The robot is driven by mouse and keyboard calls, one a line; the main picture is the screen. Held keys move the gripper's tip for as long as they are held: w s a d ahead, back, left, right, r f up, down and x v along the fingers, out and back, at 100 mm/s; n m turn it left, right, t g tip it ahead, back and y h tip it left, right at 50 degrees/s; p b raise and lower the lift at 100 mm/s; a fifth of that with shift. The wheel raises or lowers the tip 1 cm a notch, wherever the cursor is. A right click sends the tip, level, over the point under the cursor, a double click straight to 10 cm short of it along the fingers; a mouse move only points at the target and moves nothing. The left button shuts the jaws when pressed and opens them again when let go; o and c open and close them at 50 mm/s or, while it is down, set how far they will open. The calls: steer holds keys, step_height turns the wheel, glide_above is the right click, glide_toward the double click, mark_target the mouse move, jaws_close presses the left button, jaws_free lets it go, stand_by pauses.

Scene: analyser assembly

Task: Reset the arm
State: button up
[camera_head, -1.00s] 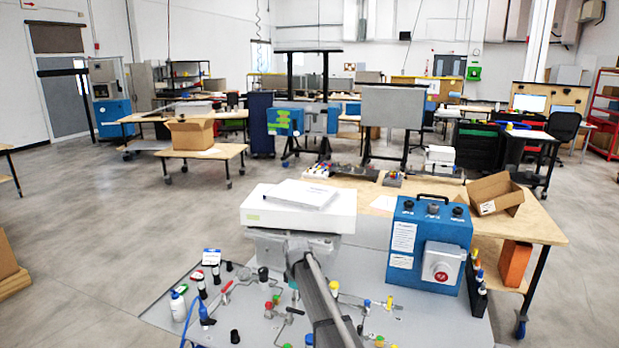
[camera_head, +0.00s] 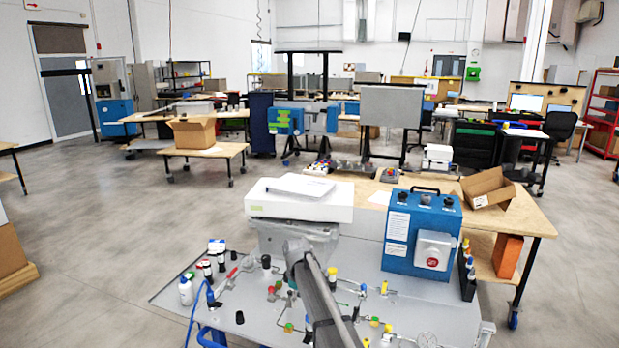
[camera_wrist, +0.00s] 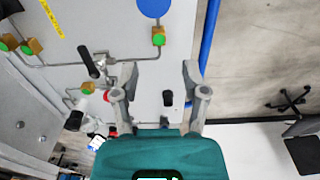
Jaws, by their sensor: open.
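My gripper (camera_wrist: 158,92) shows in the wrist view with its two grey fingers spread apart and nothing between them. It hangs over the grey analyser panel (camera_wrist: 120,30), near the panel's blue-tubed edge. A black knob (camera_wrist: 168,98) shows on the panel beyond the gap between the fingers. The panel carries several valves, colored fittings and metal tubes. A white analyser box (camera_head: 298,200) stands at its back.
A blue control box (camera_head: 421,235) with a red button stands at the panel's right. Small bottles (camera_head: 187,290) stand at its left edge. A wooden table (camera_head: 525,220) with an open cardboard box (camera_head: 487,188) is behind. Open floor (camera_head: 90,250) lies to the left.

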steer(key=s+d+f+m+b, duration=0.3)
steer(key=s+d+m, duration=0.4)
steer(key=s+d, duration=0.3)
steer(key=s+d+f+m+b, duration=0.4)
steer(key=s+d+m, duration=0.3)
steer(key=s, duration=1.2)
steer(key=d, duration=0.3)
steer(key=shift+d, duration=0.35)
stand_by(4.5)
